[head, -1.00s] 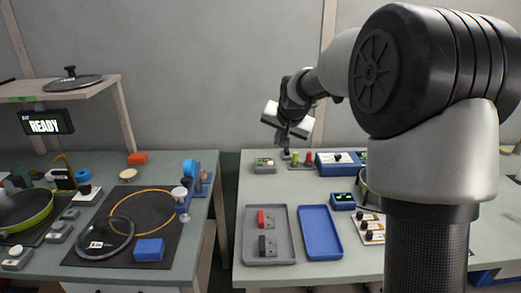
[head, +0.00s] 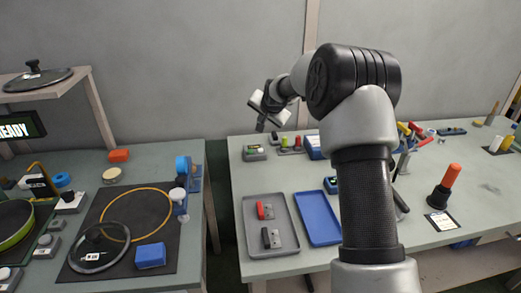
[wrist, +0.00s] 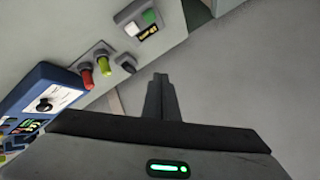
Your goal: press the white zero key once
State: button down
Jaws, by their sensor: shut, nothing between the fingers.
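A small grey box with a green key, a white key and a small yellow-lit display sits at the back left corner of the right table; the box (head: 255,153) shows in the head view. In the wrist view the white key (wrist: 132,29) is beside the green key (wrist: 150,16) and the display (wrist: 148,33). I cannot read a zero on it. My gripper (head: 261,126) is shut and empty, raised above the back of the table near this box. In the wrist view its closed fingers (wrist: 160,80) point past the table edge, apart from the keys.
A grey unit with a red knob (wrist: 87,79) and a yellow-green knob (wrist: 103,66) stands close to the box, then a blue box (wrist: 45,98) with a dial. A grey tray (head: 248,228) and a blue tray (head: 318,210) lie nearer. A gap separates the two tables.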

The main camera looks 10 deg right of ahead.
aim_at(261, 151)
jog(key=shift+f+b, duration=2.6)
jog(key=shift+f, duration=1.8)
jog(key=shift+f, duration=0.15)
jog(key=shift+f+b, duration=0.25)
jog(key=shift+b, duration=0.1)
jog(key=shift+f+b, duration=0.4)
jog(key=shift+f, duration=0.15)
jog(key=shift+r, duration=0.1)
jog(key=shift+r+p, duration=0.45)
jog(key=shift+r, duration=0.35)
